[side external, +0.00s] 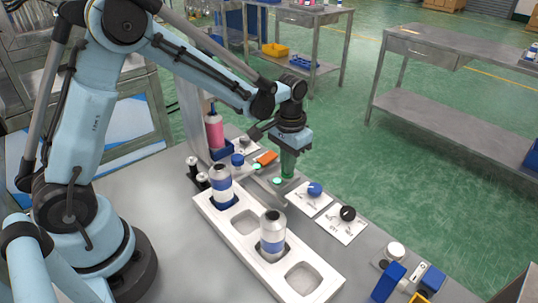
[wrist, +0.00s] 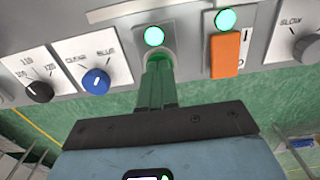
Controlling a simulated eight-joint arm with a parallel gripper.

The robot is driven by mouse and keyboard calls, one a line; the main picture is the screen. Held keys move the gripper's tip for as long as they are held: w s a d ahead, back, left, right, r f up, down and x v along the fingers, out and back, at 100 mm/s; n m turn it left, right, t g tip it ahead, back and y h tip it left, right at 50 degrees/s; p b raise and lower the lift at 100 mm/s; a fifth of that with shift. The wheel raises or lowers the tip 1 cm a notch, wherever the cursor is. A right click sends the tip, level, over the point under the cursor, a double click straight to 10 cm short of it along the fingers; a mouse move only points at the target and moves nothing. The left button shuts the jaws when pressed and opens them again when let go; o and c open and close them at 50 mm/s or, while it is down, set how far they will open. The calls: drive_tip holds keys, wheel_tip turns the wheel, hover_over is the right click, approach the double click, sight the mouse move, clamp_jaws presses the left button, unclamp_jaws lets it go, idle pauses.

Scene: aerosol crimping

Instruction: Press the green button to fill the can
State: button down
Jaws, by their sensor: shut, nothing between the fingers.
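My gripper (side external: 287,176) is shut and empty, pointing down at the control panel. In the wrist view its green fingers (wrist: 157,62) end just below a lit round green lamp (wrist: 154,36). A bit of darker green shows around the fingertips, apparently the green button, mostly hidden by them. I cannot tell whether it is pressed or only touched. In the side view the lit lamp (side external: 277,180) lies just left of the fingertips. Two silver cans with blue-and-white bands, one nearer the back (side external: 221,184) and one nearer the front (side external: 272,236), stand upright in the white tray (side external: 222,226).
An orange switch (wrist: 225,53) with its own lit lamp (wrist: 226,19) sits close beside my fingers. A blue knob (side external: 315,189) and a black knob (side external: 348,213) are on the other side. A bottle of pink liquid (side external: 214,130) stands behind.

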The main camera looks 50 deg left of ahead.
wheel_tip(320, 180, up, 11)
idle(1.4)
drive_tip(key=s+a+t, duration=0.2)
drive_tip(key=s+t, duration=0.5)
drive_tip(key=s, duration=0.6)
drive_tip(key=shift+s+r, duration=0.3)
drive_tip(key=shift+r, duration=0.1)
